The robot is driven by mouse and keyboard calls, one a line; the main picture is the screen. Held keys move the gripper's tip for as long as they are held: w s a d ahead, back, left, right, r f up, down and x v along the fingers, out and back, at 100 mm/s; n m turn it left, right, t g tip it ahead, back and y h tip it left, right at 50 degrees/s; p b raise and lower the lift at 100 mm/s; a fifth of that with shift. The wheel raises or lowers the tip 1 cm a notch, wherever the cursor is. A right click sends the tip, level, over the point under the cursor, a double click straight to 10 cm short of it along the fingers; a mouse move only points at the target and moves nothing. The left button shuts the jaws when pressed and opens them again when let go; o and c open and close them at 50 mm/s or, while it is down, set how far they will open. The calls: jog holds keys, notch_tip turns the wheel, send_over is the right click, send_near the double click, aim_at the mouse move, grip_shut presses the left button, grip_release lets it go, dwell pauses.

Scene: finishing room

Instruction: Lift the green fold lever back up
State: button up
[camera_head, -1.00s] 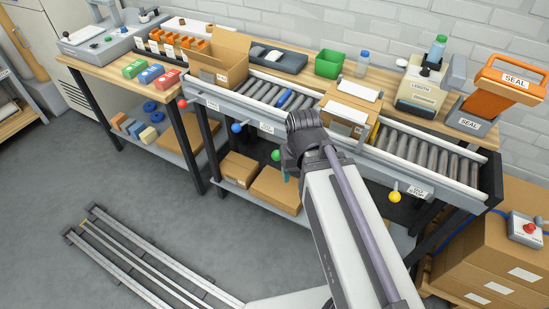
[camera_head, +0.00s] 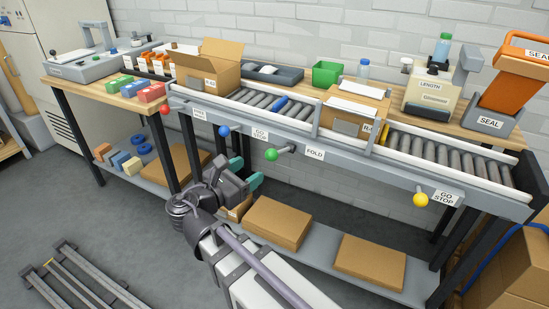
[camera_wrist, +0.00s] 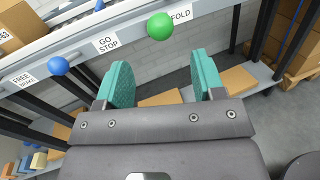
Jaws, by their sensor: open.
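The green fold lever (camera_head: 272,154) is a green ball on a short grey stem on the conveyor's front rail, left of the FOLD label (camera_head: 315,153). In the wrist view the green ball (camera_wrist: 160,26) is at top centre, above and beyond the gap between my fingertips. My gripper (camera_head: 246,172) is open and empty, with teal finger pads, below and slightly left of the green ball in the head view. In the wrist view its two fingers (camera_wrist: 160,75) stand wide apart and do not touch the ball.
A blue ball lever (camera_head: 223,131) and a red one (camera_head: 165,110) are to the left, a yellow one (camera_head: 420,200) to the right. An open carton (camera_head: 207,75) and another box (camera_head: 350,115) sit on the conveyor. Flat cartons (camera_head: 278,222) lie on the shelf below.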

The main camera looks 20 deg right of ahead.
aim_at(276, 153)
jog(key=x, duration=1.1)
jog(key=shift+c, duration=0.3)
jog(key=shift+s, duration=0.1)
grip_shut()
